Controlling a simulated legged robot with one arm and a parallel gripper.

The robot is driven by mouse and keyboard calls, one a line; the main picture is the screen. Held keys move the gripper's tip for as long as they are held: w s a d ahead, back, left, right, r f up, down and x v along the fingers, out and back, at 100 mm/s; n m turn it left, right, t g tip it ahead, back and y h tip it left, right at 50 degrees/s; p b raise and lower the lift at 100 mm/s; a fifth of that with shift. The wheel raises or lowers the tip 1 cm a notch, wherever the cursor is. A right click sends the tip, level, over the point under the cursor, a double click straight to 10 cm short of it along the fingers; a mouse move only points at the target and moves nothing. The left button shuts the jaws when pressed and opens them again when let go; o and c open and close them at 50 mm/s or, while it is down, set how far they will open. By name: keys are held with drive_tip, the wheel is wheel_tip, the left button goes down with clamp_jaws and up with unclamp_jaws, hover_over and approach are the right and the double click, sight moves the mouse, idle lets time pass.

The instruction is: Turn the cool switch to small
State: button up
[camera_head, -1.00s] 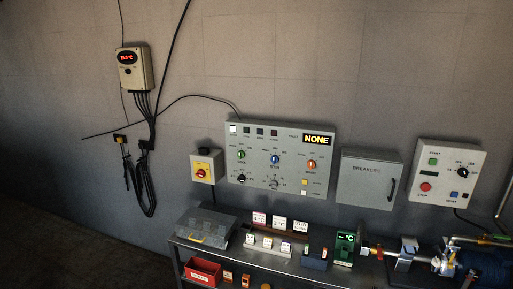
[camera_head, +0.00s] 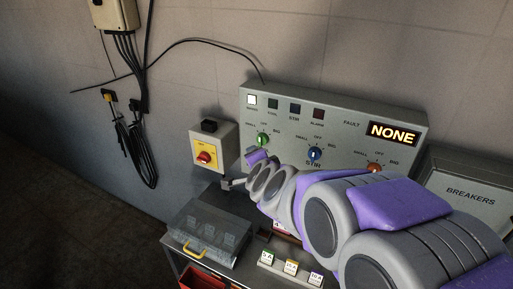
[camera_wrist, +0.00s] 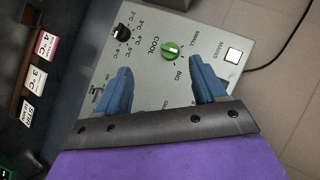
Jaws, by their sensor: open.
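The cool switch is a green knob (camera_head: 263,140) on the grey control panel (camera_head: 350,105), between the labels SMALL and BIG. In the head view its handle looks roughly upright, toward OFF. In the wrist view the green knob (camera_wrist: 171,50) lies ahead of and between my two blue fingertips, with the COOL label beside it. My gripper (camera_wrist: 160,66) is open and empty, its fingers apart. It appears clear of the knob, though the exact distance is hard to tell. In the head view my purple and grey arm reaches in from the right and hides the panel's lower part.
A blue stir knob (camera_head: 314,154) and an orange knob (camera_head: 374,168) sit right of the green one. A black temperature dial (camera_wrist: 124,36) lies below it on the panel. The display (camera_head: 393,134) reads NONE.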

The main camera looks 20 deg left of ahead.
drive_tip(key=w+a+f+m+t+h, duration=0.1)
drive_tip(key=w+a+f+m+t, duration=0.15)
drive_tip(key=a+m, duration=0.2)
drive_tip(key=m+t+h+b, duration=0.3)
drive_tip(key=m+t+h, duration=0.2)
drive_tip(key=m+h, duration=0.2)
approach(260, 143)
drive_tip(key=shift+g, duration=0.25)
drive_tip(key=w, duration=0.3)
drive_tip(key=w+b, duration=0.1)
drive_tip(key=w, duration=0.5)
drive_tip(key=shift+d+r, duration=0.25)
drive_tip(key=shift+d, duration=0.1)
drive_tip(key=shift+w+d+r+b, duration=0.1)
drive_tip(key=shift+w+d+b, duration=0.1)
drive_tip(key=shift+w+b, duration=0.1)
drive_tip(key=shift+a+n, duration=0.25)
drive_tip(key=shift+a, duration=0.05)
drive_tip(key=shift+c, duration=0.6)
drive_tip(key=shift+d, duration=0.15)
drive_tip(key=c, duration=0.9)
